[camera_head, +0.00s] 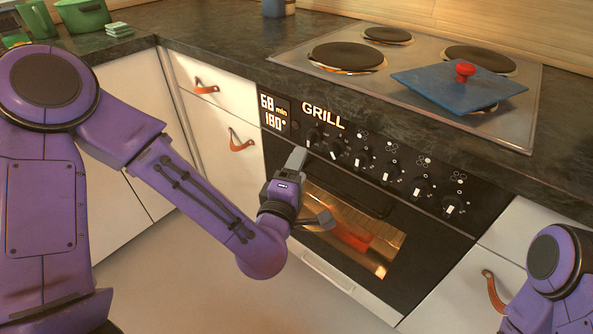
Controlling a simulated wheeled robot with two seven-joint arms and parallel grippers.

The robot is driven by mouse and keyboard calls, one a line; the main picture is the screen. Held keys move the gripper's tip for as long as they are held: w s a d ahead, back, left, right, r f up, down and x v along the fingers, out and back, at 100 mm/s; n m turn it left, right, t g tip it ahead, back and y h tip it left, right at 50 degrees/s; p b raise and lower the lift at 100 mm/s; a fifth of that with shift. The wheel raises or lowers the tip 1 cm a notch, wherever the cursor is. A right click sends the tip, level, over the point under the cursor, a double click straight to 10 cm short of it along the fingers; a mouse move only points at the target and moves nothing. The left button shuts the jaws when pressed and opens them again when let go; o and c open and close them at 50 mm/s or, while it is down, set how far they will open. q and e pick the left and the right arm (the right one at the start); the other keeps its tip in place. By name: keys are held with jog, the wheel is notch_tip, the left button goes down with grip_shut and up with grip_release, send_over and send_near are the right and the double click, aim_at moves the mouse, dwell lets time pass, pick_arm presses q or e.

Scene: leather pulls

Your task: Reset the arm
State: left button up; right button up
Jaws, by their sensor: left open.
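My left arm (205,190) is purple and reaches in from the left, across the front of the cabinets. My left gripper (308,188) is open and empty in front of the oven door (395,225), near its handle. One grey finger points up toward the knobs and the other sticks out to the right. I cannot tell whether it touches the oven. Part of my right arm (555,275) shows at the bottom right corner. My right gripper is outside the view.
The oven has a row of knobs (388,171) and a lit window. White drawers with leather pulls (240,140) flank it. A blue lid (455,88) with a red knob lies on the cooktop (520,125). A green pot (82,15) stands at the back left. The floor in front is clear.

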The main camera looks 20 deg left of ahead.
pick_arm(q)
jog(key=shift+s, duration=0.6)
jog(key=s+a+f+m+g, duration=0.2)
jog(key=s+f+m+g, duration=0.1)
jog(key=f, duration=0.5)
jog(key=s+a+f+m+g, duration=0.2)
jog(key=s+f+m+g, duration=0.1)
jog(key=f, duration=0.5)
jog(key=s+a+f+m+g, duration=0.2)
jog(key=s+f+m+g, duration=0.1)
jog(key=f, duration=0.5)
jog(key=s+a+f+m+g+y, duration=0.1)
jog(key=s+a+f+g, duration=0.25)
jog(key=s+f, duration=0.4)
jog(key=s+a+f+m+g+y, duration=0.1)
jog(key=s+a+f+m+g, duration=0.25)
jog(key=s, duration=0.75)
notch_tip(320, 180, up, 14)
jog(key=w+a+n+t+p, duration=0.1)
jog(key=n+p, duration=0.1)
jog(key=p, duration=1.2)
jog(key=shift+a+r+p, duration=0.2)
jog(key=shift+a+p, duration=0.05)
jog(key=shift+p, duration=0.1)
